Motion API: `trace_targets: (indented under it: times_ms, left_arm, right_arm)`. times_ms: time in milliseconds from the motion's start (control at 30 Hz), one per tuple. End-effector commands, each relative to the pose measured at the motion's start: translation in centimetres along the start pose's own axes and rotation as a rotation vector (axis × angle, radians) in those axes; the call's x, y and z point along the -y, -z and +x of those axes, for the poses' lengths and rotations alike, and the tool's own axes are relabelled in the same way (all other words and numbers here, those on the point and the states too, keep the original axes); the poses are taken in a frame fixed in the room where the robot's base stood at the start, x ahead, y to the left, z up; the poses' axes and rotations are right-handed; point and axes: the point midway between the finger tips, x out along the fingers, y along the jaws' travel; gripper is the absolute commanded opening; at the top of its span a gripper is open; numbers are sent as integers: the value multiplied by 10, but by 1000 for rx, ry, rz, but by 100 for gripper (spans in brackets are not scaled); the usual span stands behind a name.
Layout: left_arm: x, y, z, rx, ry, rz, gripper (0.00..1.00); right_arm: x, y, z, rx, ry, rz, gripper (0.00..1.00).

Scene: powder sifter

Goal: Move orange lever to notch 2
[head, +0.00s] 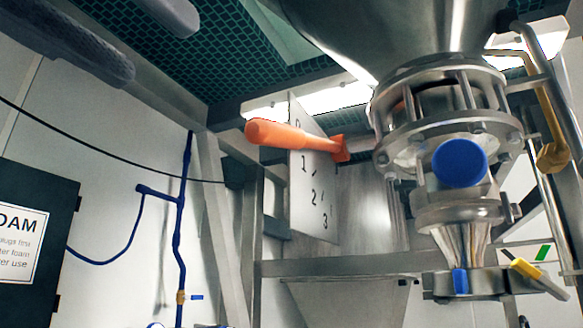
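The orange lever (280,135) sticks out to the left across a pale upright plate (300,215). The plate carries the marks 0, 1, 2 and 3 from top to bottom. The lever crosses the plate just below the 0 and above the 1, well above the 2. An orange block at its right end shows beside the plate's right edge. My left gripper (158,48) is at the top left, with two dark grey, rounded fingers spread apart and nothing between them. It is up and left of the lever and not touching it. My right gripper is not in view.
A steel hopper with a flanged valve (440,130) and a blue round cap (460,163) stands right of the plate. Steel frame posts (215,220) rise left of it. A blue hose (180,220) and a dark cabinet (35,240) are at the left. Open space lies left of the lever.

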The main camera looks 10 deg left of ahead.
Motion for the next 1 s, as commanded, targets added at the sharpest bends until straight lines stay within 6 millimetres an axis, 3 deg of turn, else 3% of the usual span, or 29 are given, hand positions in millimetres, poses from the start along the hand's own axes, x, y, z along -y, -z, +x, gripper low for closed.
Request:
trace_targets:
  times_ms: [567,767,1000]
  left_arm:
    - [0,-1,8,-1,0,0,39]
    - [1,-2,30,-2,1,0,39]
    - [0,-3,71,-4,0,0,39]
  right_arm:
    - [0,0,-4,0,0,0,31]
    - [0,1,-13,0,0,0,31]
    - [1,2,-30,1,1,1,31]
